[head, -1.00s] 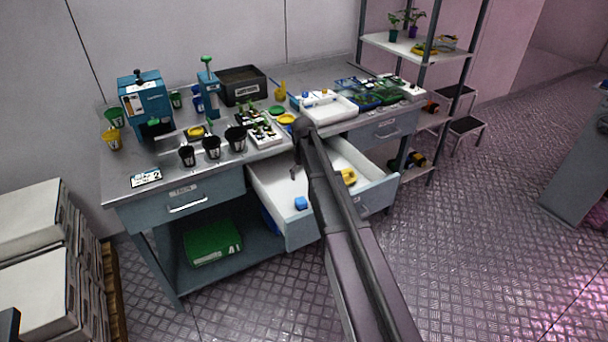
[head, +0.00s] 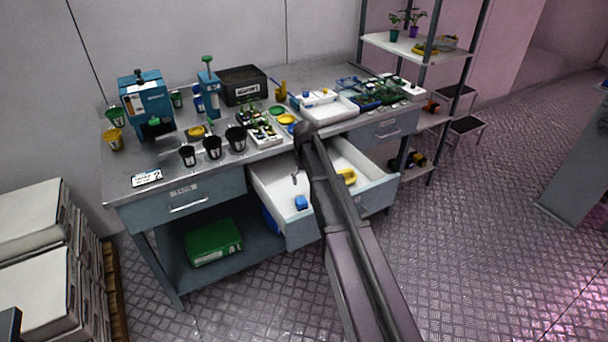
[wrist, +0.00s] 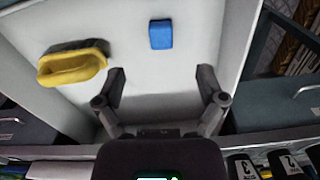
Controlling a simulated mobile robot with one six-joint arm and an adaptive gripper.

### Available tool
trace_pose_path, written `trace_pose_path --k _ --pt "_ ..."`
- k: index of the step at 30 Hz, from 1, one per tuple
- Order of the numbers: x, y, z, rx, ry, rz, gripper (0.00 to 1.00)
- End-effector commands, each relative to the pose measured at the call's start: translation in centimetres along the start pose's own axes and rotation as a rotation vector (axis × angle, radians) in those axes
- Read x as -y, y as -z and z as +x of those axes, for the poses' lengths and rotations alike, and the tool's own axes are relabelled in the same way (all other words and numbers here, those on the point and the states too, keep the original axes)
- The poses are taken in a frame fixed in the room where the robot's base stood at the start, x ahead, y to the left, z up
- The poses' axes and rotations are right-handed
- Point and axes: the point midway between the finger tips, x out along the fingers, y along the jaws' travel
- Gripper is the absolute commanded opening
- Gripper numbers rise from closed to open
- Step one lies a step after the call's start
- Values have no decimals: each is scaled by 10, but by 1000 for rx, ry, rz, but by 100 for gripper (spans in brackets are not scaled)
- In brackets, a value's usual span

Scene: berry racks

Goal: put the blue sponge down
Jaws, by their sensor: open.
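The blue sponge (head: 301,202) lies on the floor of an open white-lined drawer (head: 270,183), near its front. In the wrist view the sponge (wrist: 160,34) is a small blue block lying flat, apart from my gripper (wrist: 161,76). My gripper's two fingers are spread wide with nothing between them, and the sponge lies beyond the fingertips. In the head view the gripper (head: 295,178) is over the drawer, mostly hidden by my own arm.
A yellow object with a dark top (wrist: 72,65) lies in the same drawer. The workbench top (head: 230,155) above holds black cups (head: 236,139), a white tray (head: 330,107) and other items. The drawer's walls enclose the gripper's space. A green box (head: 212,242) stands on the lower shelf.

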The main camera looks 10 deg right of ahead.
Motion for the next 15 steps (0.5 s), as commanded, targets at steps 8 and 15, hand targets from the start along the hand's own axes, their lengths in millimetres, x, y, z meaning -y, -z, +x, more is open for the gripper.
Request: trace_pose_path --k 8,15 --pt "24 -116 0 0 0 77 89" --pt "44 -212 0 0 0 151 89"
